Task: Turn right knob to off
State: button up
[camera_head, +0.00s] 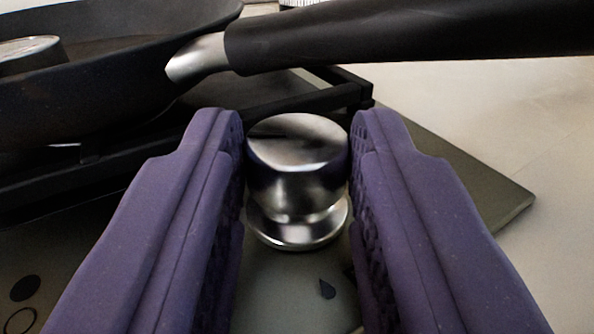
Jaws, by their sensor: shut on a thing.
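A shiny metal stove knob (299,172) on a round base stands in the middle of the head camera view. My gripper (298,150) has its two purple padded fingers on either side of the knob, touching it left and right. It is shut on the knob. A small dark drop-shaped mark (327,289) shows on the stove surface (280,300) in front of the knob.
A dark pan (100,95) sits on a black grate (350,90) behind the knob at left. Its black handle (420,30) with a metal joint reaches right, above and behind my fingers. A pale counter (500,110) lies clear at right.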

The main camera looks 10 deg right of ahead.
jog(key=o, duration=1)
jog(key=shift+o, duration=0.2)
jog(key=shift+s, duration=0.1)
jog(key=p+v, duration=0.2)
jog(key=v, duration=0.4)
jog(key=shift+s+a+r+p, duration=0.1)
jog(key=shift+s+a+p, duration=0.05)
jog(key=shift+s+p, duration=0.2)
jog(key=shift+s, duration=0.45)
jog(key=shift+a, duration=0.1)
